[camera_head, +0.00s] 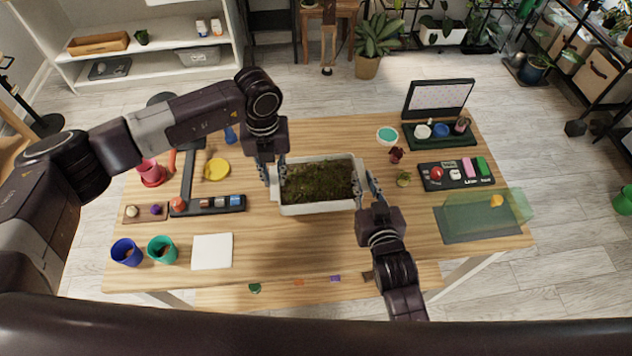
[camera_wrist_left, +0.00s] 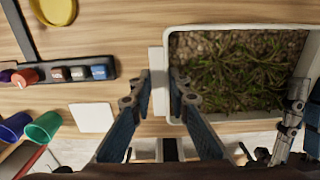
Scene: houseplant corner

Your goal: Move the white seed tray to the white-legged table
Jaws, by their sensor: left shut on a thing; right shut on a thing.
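The white seed tray (camera_head: 318,209), filled with dark soil and green growth, is at the middle of the wooden table (camera_head: 340,250). This table has pale, whitish legs (camera_head: 467,274). My left gripper (camera_head: 274,181) is shut on the tray's left end, and my right gripper (camera_head: 368,189) is shut on its right end. In the left wrist view, the fingers of my left gripper (camera_wrist_left: 159,97) are on either side of the tray's white end wall (camera_wrist_left: 171,62). The tray looks level. I cannot tell whether its base touches the tabletop.
Left of the tray are a black organiser (camera_head: 221,204), a yellow dish (camera_head: 216,169), a white square (camera_head: 212,251) and blue (camera_head: 127,252) and teal (camera_head: 162,249) cups. Right are a black open case (camera_head: 438,133), a black tray (camera_head: 456,176) and a green translucent sheet (camera_head: 503,207). The front middle is clear.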

